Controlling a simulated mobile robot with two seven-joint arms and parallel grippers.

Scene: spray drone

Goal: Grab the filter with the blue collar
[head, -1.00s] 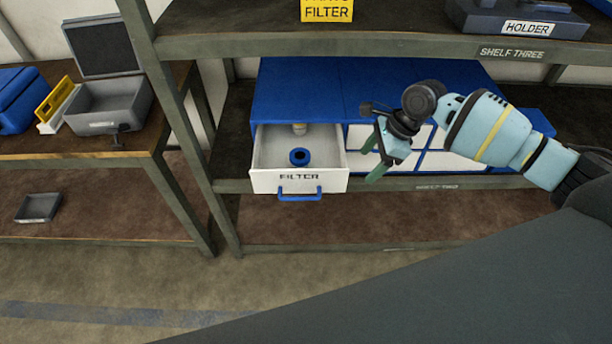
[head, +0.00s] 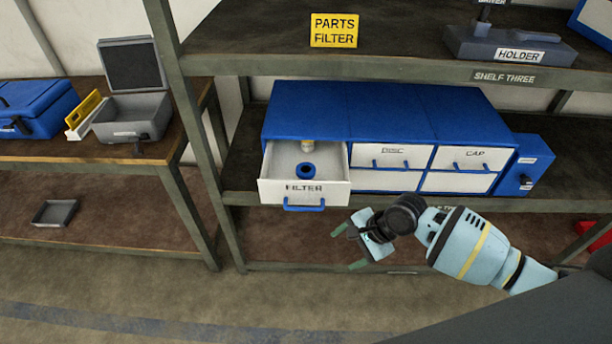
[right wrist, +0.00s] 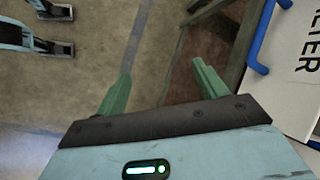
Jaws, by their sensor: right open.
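The filter with the blue collar (head: 306,170) stands in the open white FILTER drawer (head: 303,190), showing as a blue ring with a dark centre. A second filter (head: 308,146) with a pale, yellowish collar stands behind it, partly hidden under the cabinet top. My right gripper (head: 347,247) is open and empty, below and to the right of the drawer front. In the right wrist view its green fingers (right wrist: 160,70) are spread over the floor, with the drawer front (right wrist: 300,65) at the right edge. My left gripper is not seen.
The blue cabinet (head: 375,105) holds closed DISC and CAP drawers right of the open one. The blue drawer handle (head: 304,206) juts out in front. SHELF THREE (head: 400,65) overhangs from above. A rack post (head: 185,120) stands to the left. Free air lies before the drawer.

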